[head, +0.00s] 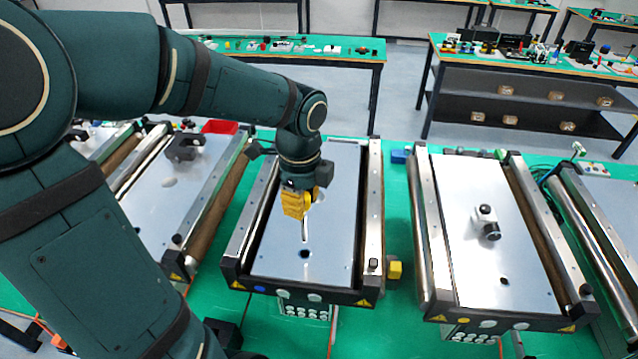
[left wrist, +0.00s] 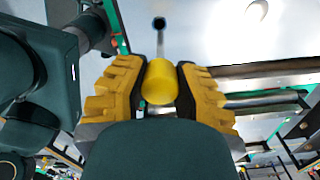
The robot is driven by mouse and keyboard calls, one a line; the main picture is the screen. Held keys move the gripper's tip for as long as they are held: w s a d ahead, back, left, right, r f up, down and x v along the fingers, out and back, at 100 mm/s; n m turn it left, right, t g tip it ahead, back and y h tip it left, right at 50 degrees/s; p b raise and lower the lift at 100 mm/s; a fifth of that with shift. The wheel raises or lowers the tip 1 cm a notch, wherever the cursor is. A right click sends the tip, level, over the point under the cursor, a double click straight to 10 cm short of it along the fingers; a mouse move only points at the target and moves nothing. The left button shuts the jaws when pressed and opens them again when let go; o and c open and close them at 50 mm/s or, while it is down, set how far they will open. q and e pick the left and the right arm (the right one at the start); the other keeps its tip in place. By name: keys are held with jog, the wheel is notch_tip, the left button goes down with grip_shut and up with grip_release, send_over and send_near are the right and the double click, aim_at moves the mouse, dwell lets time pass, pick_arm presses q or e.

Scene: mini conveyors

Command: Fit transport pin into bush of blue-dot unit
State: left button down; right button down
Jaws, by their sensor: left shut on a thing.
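The blue-dot unit is the middle mini conveyor (head: 345,215), with a blue dot (head: 259,289) on its dark front edge. A dark round bush (head: 304,253) sits in its pale top plate; a dark ring (left wrist: 158,22) shows in the left wrist view. My left gripper (head: 297,207), with yellow fingers, is above the plate behind the bush. In the left wrist view its fingers (left wrist: 160,90) are shut on the yellow head of the transport pin (left wrist: 160,78). The pin's thin grey shaft runs toward the dark ring; I cannot tell whether its tip touches it. My right gripper is not in view.
Another conveyor (head: 490,225) on the right carries a small grey-and-black fixture (head: 486,222). Raised side rails (head: 372,215) edge the middle plate.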

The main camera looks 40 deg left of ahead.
aim_at(304, 240)
pick_arm(q)
jog(key=shift+s+f+b, duration=0.2)
jog(key=shift+f+b, duration=0.4)
jog(key=shift+f, duration=0.4)
jog(key=shift+w+f+b, duration=0.1)
jog(key=shift+f+b, duration=0.75)
jog(key=shift+f, duration=0.05)
jog(key=shift+f, duration=0.4)
dwell(0.7)
jog(key=shift+f+b, duration=2.35)
jog(key=shift+f, duration=1.05)
dwell(0.9)
jog(key=shift+c, duration=0.5)
grip_release()
